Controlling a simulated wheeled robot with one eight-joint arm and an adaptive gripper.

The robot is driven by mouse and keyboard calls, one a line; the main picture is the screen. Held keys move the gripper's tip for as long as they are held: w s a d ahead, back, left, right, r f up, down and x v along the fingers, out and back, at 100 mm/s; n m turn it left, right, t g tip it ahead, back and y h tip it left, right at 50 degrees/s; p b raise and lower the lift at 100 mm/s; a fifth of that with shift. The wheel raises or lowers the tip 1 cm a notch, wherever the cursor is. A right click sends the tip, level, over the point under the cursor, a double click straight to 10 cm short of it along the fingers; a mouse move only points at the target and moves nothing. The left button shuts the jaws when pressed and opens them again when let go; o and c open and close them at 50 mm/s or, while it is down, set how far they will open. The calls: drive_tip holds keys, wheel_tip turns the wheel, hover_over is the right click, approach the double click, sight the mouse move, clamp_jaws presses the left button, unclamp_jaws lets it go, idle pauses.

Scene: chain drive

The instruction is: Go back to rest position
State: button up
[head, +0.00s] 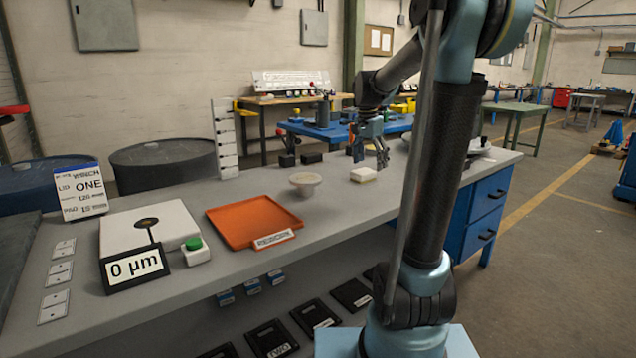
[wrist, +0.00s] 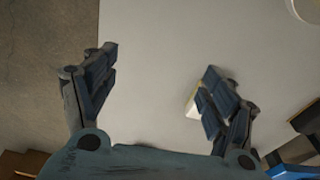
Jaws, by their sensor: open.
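My gripper (head: 371,158) is over the far part of the grey workbench (head: 330,205), pointing down. In the wrist view my gripper (wrist: 155,75) has its two fingers spread wide with nothing between them. A small pale yellow-white block (head: 363,174) lies on the bench just below and beside the gripper. In the wrist view the block (wrist: 193,106) is mostly hidden behind the right finger. I cannot tell whether the finger touches it.
A pale bowl (head: 305,183), an orange tray (head: 252,220) labelled REWORK, a gauge with a 0 µm display (head: 134,268) and a green button (head: 194,244) stand on the bench. Open floor lies at the right.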

drive_tip(key=s+d+f+n, duration=0.1)
drive_tip(key=s+f+n, duration=0.15)
drive_tip(key=s, duration=0.65)
drive_tip(key=s+f+n, duration=0.2)
drive_tip(key=s+f, duration=0.1)
drive_tip(key=s, duration=0.5)
drive_tip(key=s+f+n+t+y, duration=0.1)
drive_tip(key=s+f+n, duration=0.5)
drive_tip(key=s+f, duration=0.6)
drive_tip(key=s, duration=0.2)
drive_tip(key=shift+s+f, duration=0.3)
